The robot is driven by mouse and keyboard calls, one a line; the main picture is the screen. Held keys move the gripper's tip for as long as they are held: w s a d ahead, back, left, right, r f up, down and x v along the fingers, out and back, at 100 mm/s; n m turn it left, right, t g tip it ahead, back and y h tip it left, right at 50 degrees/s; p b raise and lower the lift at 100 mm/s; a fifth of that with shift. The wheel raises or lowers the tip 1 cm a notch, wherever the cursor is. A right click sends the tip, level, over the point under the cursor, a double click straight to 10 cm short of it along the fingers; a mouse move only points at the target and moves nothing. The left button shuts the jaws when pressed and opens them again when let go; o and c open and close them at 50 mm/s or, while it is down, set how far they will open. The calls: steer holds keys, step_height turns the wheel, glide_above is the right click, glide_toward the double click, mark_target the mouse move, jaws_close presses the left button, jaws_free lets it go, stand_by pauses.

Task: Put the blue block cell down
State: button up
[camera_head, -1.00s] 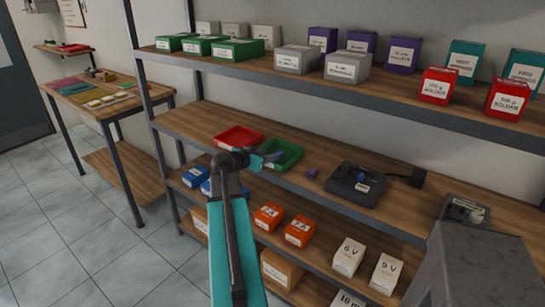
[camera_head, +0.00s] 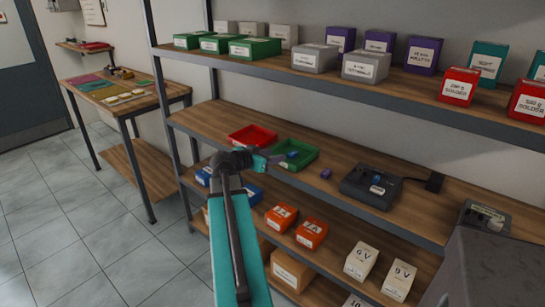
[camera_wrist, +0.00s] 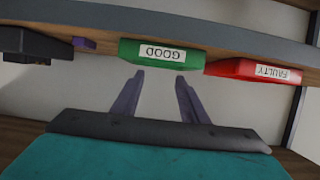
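The blue block cell (camera_head: 293,155) lies in the green tray (camera_head: 307,164) on the middle shelf. In the wrist view the green tray (camera_wrist: 160,53) shows its front with the label "GOOD"; its inside and the block are hidden there. My gripper (camera_head: 279,158) is at the near left side of the green tray, apart from the block. In the wrist view my gripper (camera_wrist: 160,76) is open, its two purple fingers spread with nothing between them.
A red tray (camera_head: 252,136) labelled "FAULTY" stands left of the green one. A small purple block (camera_head: 326,174) and a black device (camera_head: 371,186) lie to the right on the same shelf. The upper shelf (camera_head: 225,61) with boxes overhangs behind; orange boxes (camera_head: 312,232) sit below.

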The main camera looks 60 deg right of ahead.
stand_by(0.3)
steer(key=w+a+f+n+t+y, duration=0.1)
steer(key=w+a+f+n, duration=0.1)
steer(key=w+a+f, duration=0.4)
steer(key=w+a+f+n+t+y, duration=0.1)
steer(key=w+a+f+n+y, duration=0.15)
steer(key=f, duration=0.45)
steer(key=w+a+f+n, duration=0.1)
steer(key=w+a+f, duration=0.2)
steer(key=a+f, duration=0.35)
steer(key=w+a+f+n+y, duration=0.3)
steer(key=a+f+n+y, duration=0.15)
steer(key=a+f, duration=1.1)
steer(key=s+a+f+n+g+y, duration=0.1)
steer(key=s+a+f+n+y, duration=0.15)
steer(key=a+f, duration=0.55)
steer(key=s+a+f+n+y, duration=0.1)
steer(key=s+a+f+n, duration=0.3)
steer(key=a, duration=0.9)
steer(key=s+a+f+n+g+y, duration=0.1)
steer(key=s+a+f+n, duration=0.1)
steer(key=s+a+f, duration=0.2)
steer(key=s+a+f+n+g+y, duration=0.1)
steer(key=s+a+f+n+g, duration=0.1)
steer(key=s+a, duration=0.6)
steer(key=a+f, duration=0.1)
steer(key=a, duration=0.2)
steer(key=shift+a+f, duration=0.4)
steer(key=shift+n, duration=0.25)
